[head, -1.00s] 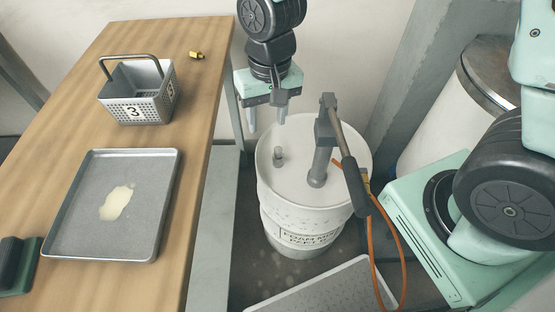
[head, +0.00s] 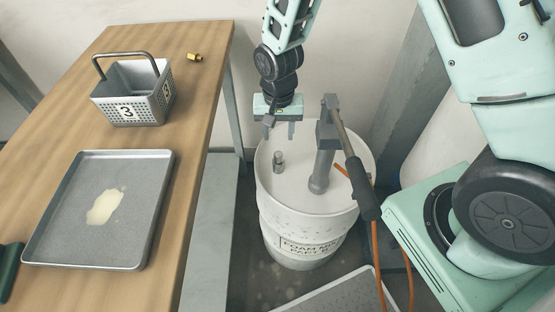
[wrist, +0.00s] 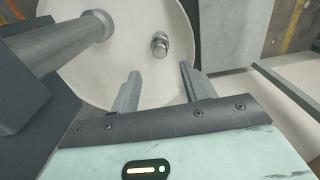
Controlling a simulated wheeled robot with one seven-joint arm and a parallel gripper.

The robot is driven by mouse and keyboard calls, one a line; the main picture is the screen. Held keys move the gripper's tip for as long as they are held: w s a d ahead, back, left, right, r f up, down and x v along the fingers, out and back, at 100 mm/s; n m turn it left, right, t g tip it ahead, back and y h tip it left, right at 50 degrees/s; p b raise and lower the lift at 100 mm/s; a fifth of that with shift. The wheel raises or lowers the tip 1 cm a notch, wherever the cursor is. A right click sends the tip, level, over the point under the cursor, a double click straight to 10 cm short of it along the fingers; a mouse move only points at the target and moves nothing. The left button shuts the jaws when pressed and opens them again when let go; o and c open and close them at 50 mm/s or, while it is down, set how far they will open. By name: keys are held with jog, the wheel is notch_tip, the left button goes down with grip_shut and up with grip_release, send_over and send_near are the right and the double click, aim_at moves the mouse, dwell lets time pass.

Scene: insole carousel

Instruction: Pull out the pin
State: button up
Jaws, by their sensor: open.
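The pin (head: 279,161) appears to be the short grey metal peg standing upright in the drum's white lid, left of the pump. It also shows in the wrist view (wrist: 160,44), beyond the fingertips and roughly in line with the gap between them. My gripper (head: 280,131) is open and empty, above the far part of the lid and apart from the pin. In the wrist view its two fingers (wrist: 160,72) are spread with nothing between them. The white drum (head: 300,228) stands on the floor.
A grey pump (head: 322,160) with a dark-gripped lever (head: 362,188) rises from the lid just right of the pin. An orange hose (head: 408,272) hangs beside the drum. A wooden table (head: 190,140) at left holds a tray (head: 150,225), basket (head: 130,110) and brass fitting (head: 195,57).

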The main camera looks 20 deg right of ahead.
aim_at(278, 154)
notch_tip(278, 154, down, 9)
jog(key=b, duration=0.6)
jog(key=shift+r, duration=0.1)
jog(key=shift+p, duration=0.3)
dwell(0.9)
grip_shut()
jog(key=shift+r+p, duration=2.65)
jog(key=shift+r, duration=0.4)
jog(key=shift+r, duration=0.1)
notch_tip(278, 154, up, 7)
jog(key=p, duration=0.6)
